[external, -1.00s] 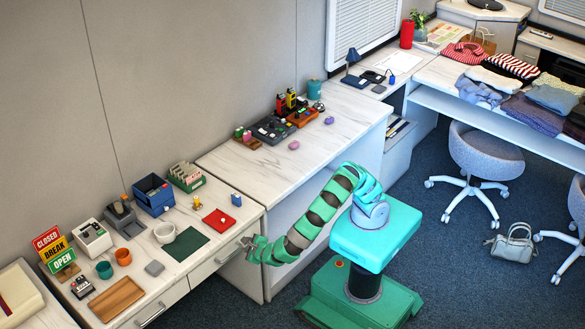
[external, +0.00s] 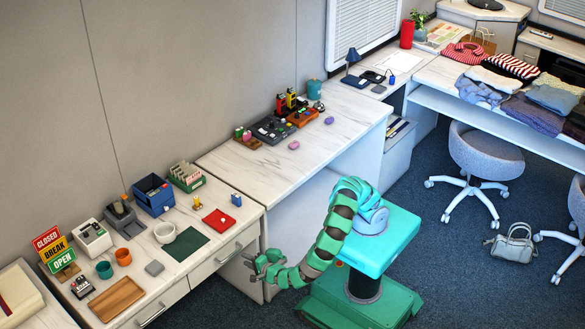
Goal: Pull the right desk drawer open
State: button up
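The right desk drawer (external: 212,267) is in the front of the white desk at the lower left. It looks shut, flush with the desk front. Its grey bar handle (external: 230,253) is in plain view. My green gripper (external: 254,266) is in front of the drawer's right end, to the right of the handle and apart from it. Its fingers look spread, with nothing seen between them, though they are small in this view.
The left drawer (external: 165,304) has its own handle (external: 152,315). Dark carpet (external: 220,305) in front of the desk is clear.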

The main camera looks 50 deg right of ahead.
jog(key=b+x, duration=0.2)
jog(key=x, duration=0.4)
jog(key=shift+w, duration=0.25)
jog(key=shift+f, duration=0.1)
grip_shut()
